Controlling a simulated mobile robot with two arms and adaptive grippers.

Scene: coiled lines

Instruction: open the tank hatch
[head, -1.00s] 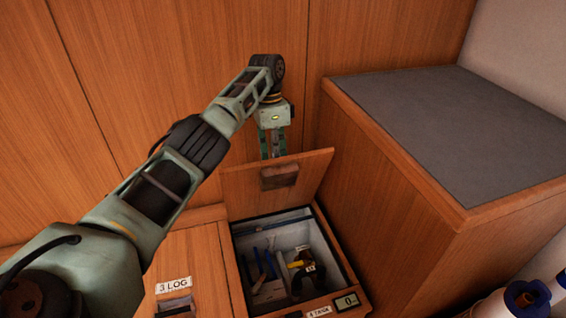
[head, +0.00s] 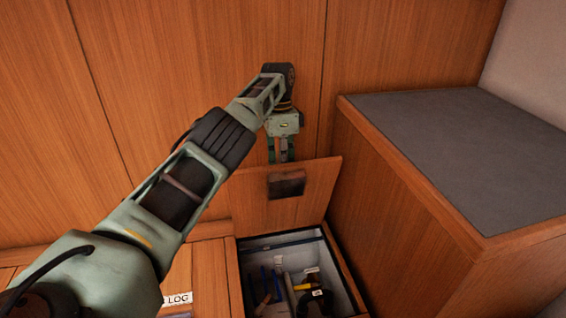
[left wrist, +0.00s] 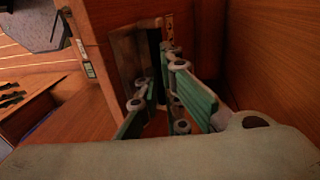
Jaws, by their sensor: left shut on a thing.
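The tank hatch (head: 310,190) is a wooden lid standing raised and steeply tilted over its open compartment, with a dark recessed pull (head: 286,184) in the face towards me. My left gripper (head: 282,158) is at the lid's upper edge, pointing down, and is shut on the hatch. The lid hides its fingertips in the head view. In the left wrist view the green fingers (left wrist: 160,78) lie close together by the wood; the exact contact is hard to see. My right gripper is in neither current view.
The open compartment (head: 341,268) has pale walls and holds several tools and a dark curved object (head: 317,302). A LOG-labelled lid (head: 178,298) lies left of it. A grey-topped wooden block (head: 440,150) stands close on the right. A wooden wall (head: 190,60) rises behind.

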